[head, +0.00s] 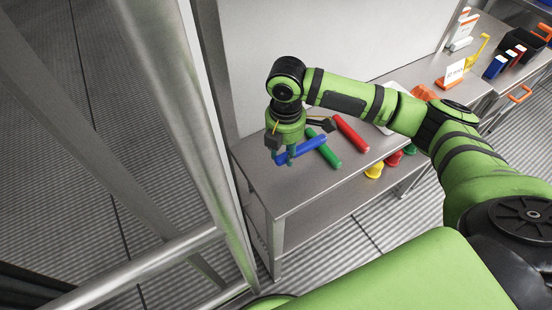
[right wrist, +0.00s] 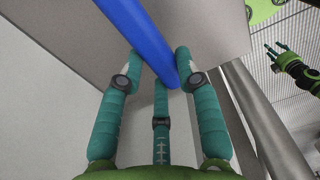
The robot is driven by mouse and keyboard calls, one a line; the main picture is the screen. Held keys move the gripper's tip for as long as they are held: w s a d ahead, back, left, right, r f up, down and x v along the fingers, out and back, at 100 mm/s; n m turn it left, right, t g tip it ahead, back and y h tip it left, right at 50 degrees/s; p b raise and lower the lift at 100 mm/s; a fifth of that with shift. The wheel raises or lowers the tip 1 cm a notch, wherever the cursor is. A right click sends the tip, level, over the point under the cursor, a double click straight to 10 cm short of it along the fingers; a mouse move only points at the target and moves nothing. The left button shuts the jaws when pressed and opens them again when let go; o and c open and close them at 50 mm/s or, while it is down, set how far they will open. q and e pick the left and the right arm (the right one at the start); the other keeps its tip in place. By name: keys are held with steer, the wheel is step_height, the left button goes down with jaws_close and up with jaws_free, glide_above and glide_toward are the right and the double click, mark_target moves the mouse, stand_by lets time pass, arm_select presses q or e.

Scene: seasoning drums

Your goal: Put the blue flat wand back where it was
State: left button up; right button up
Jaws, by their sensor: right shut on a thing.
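The blue flat wand (head: 306,148) is held by my right gripper (head: 290,157) at the left part of the grey table, beside the green wand. In the right wrist view the blue wand (right wrist: 146,38) runs between the teal fingers of my right gripper (right wrist: 158,78), which are shut on it near one end. I cannot tell whether the wand touches the tabletop. My left gripper (right wrist: 273,52) shows small at the upper right of the right wrist view, its fingers spread and empty. It is not in the head view.
A green wand (head: 326,152) and a red wand (head: 351,134) lie on the grey table (head: 290,196). Yellow, red and green knobs (head: 374,170) show at its front edge. An orange holder with a white card (head: 454,73) stands farther right. A metal post (head: 175,120) rises at the left.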

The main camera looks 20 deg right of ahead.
mark_target(276, 171)
steer(key=shift+w+a+f+p, duration=0.15)
steer(key=shift+a+f, duration=0.3)
steer(key=shift+a, duration=0.1)
steer(key=shift+w+a+f+p, duration=0.15)
steer(key=shift+a+f, duration=0.25)
steer(key=shift+a, duration=0.1)
step_height(276, 171, down, 3)
steer(key=shift+f+p, duration=0.15)
steer(key=shift+p, duration=0.4)
steer(key=shift+f, duration=0.2)
arm_select(q)
steer(key=shift+w+d+r, duration=0.2)
steer(key=shift+w+r, duration=0.85)
arm_select(e)
steer(key=shift+f, duration=0.15)
steer(key=o, duration=1.1)
steer(key=shift+o, duration=0.2)
